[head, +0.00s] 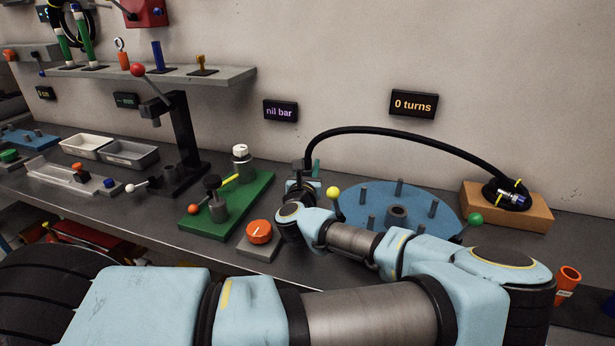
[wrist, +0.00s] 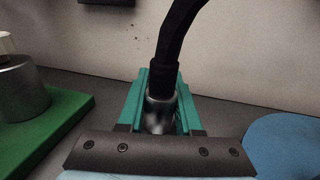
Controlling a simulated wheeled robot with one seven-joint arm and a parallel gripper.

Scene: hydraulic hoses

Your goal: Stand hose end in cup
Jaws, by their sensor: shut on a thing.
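A black hose (head: 400,133) arches from my gripper (head: 306,178) over to the right, down to a coil with yellow ties on a wooden block. In the wrist view, the teal jaws of my gripper (wrist: 160,103) are shut on the hose's metal end fitting (wrist: 160,112). The hose (wrist: 175,45) rises from it, leaning right. The fitting's lower tip is hidden by the dark gripper plate. An orange cup (head: 567,280), tilted in the picture, stands at the right front of the bench, well apart from my gripper.
A blue disc (head: 425,205) with upright pegs and a grey central socket lies right of my gripper. A green plate (head: 250,205) with fittings and an orange knob (head: 259,232) are to the left. A wall stands behind.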

